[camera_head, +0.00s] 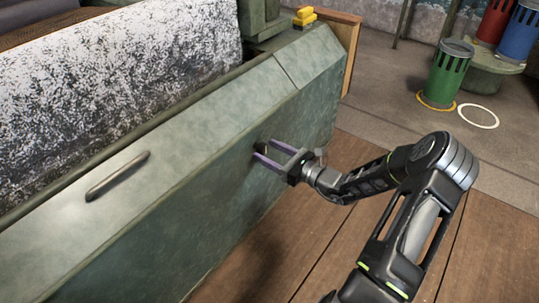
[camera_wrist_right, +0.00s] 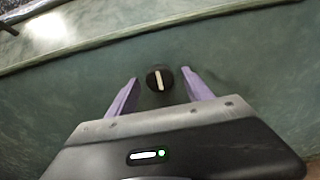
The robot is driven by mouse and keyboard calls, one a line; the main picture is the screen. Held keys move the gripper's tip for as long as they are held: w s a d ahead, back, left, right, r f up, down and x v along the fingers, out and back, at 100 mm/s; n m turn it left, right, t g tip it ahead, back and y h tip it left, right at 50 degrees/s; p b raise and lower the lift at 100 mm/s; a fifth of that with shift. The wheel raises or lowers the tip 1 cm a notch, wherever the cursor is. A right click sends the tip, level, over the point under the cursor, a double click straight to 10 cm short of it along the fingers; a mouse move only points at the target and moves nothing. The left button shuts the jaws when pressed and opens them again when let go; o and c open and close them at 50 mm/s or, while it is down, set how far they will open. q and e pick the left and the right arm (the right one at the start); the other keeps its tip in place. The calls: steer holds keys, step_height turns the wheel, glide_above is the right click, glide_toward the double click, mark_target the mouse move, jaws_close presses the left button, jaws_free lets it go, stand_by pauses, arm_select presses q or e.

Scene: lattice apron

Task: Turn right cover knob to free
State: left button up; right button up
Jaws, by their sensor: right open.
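The cover knob (camera_wrist_right: 160,79) is round and black with a pale bar across its face. It sits on the green front panel, and in the right wrist view the bar stands nearly upright, tilted slightly. In the head view the knob (camera_head: 262,146) shows only as a small dark spot by the fingertips. My right gripper (camera_head: 263,149) is open, its two purple fingers pointing at the panel. In the right wrist view the fingers (camera_wrist_right: 160,78) stand on either side of the knob with gaps between. I cannot tell whether the fingertips touch the panel. My left gripper is not in view.
The green cover panel (camera_head: 225,165) carries a dark bar handle (camera_head: 117,176) at left. A yellow block (camera_head: 304,17) sits on the machine's far end. Green (camera_head: 449,70), red and blue bins stand at the back right. The wooden floor before the panel is clear.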

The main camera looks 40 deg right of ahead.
jaws_close()
stand_by(0.7)
